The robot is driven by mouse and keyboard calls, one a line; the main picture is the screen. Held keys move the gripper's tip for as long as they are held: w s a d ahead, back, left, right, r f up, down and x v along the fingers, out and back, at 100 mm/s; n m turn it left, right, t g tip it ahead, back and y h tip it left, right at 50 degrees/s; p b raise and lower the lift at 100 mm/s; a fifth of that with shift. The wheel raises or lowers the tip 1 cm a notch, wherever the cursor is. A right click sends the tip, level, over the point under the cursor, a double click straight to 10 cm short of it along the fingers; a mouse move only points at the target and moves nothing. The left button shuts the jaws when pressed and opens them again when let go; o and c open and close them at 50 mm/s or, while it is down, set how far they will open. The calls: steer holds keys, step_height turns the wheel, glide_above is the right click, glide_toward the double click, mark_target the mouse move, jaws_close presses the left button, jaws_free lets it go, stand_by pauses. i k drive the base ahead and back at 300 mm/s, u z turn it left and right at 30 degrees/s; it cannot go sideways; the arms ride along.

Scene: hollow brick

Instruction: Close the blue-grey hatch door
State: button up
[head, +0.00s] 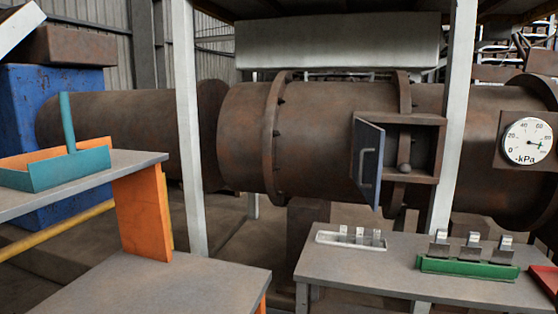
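The blue-grey hatch door (369,161) stands open on the big rusty pipe in the head view. It is hinged at the left side of a square brown hatch frame (426,119) and swings out towards me. My gripper is not in view.
A white post (455,120) stands just right of the hatch, another (189,130) further left. Below the hatch, a grey table (400,262) holds a white tray (350,241) and a green rack (466,266). A pressure gauge (528,140) is at right.

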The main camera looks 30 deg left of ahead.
mark_target(369, 144)
steer(key=u, duration=0.4)
steer(key=i, duration=0.5)
steer(key=u, duration=1.75)
steer(key=k, duration=0.7)
steer(key=z, duration=0.7)
steer(key=i, duration=0.45)
